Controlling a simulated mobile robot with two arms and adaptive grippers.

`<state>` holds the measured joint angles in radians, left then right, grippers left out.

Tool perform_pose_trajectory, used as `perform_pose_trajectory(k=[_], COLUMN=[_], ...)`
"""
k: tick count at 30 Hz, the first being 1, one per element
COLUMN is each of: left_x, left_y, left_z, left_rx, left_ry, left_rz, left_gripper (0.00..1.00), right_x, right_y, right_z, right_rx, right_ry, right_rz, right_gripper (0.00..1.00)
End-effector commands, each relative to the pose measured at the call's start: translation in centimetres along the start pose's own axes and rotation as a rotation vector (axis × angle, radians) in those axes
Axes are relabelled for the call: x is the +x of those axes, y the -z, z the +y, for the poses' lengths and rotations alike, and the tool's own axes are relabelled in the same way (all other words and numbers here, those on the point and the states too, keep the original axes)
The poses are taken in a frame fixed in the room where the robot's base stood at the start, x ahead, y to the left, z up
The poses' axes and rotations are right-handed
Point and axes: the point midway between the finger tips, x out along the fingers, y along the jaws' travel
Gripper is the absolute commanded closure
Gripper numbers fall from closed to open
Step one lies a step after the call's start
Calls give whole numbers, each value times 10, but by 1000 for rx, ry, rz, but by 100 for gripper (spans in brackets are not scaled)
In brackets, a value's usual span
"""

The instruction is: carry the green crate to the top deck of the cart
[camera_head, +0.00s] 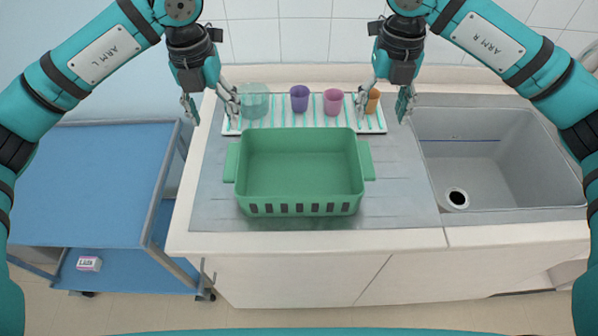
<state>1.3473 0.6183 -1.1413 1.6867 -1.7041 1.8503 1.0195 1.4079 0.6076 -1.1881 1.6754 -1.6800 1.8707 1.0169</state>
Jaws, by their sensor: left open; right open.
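The green crate (300,208) stands upright and empty on the grey drainboard left of the sink, with a handle on its left side (231,162) and one on its right side (367,160). My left gripper (210,112) is open and empty, up and to the left of the crate. My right gripper (383,108) is open and empty, up and to the right of the crate. Neither touches the crate. The cart (85,185) stands left of the counter, and its blue top deck is bare.
Behind the crate a striped mat (290,124) holds a clear teal container (254,100), a purple cup (299,98), a pink cup (333,102) and an orange cup (373,101). A sink (500,165) lies right. A small box (89,263) sits on the cart's lower deck.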

Motion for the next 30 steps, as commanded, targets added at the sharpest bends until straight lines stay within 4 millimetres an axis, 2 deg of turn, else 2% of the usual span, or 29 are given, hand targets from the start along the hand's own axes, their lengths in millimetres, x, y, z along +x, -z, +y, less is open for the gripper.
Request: perform_pose_trajectory(k=[5, 24, 30], left_x=[19, 142, 165], left_y=[0, 1, 0], left_z=[0, 0, 0], left_rx=[-1, 0, -1], left_ry=[-1, 1, 1], left_rz=[4, 4, 3], left_gripper=[41, 41, 41], right_x=[18, 142, 165], right_y=[0, 1, 0], right_z=[0, 0, 1], right_rx=[1, 0, -1], right_ry=[0, -1, -1], right_rz=[3, 4, 2], right_gripper=[40, 40, 40])
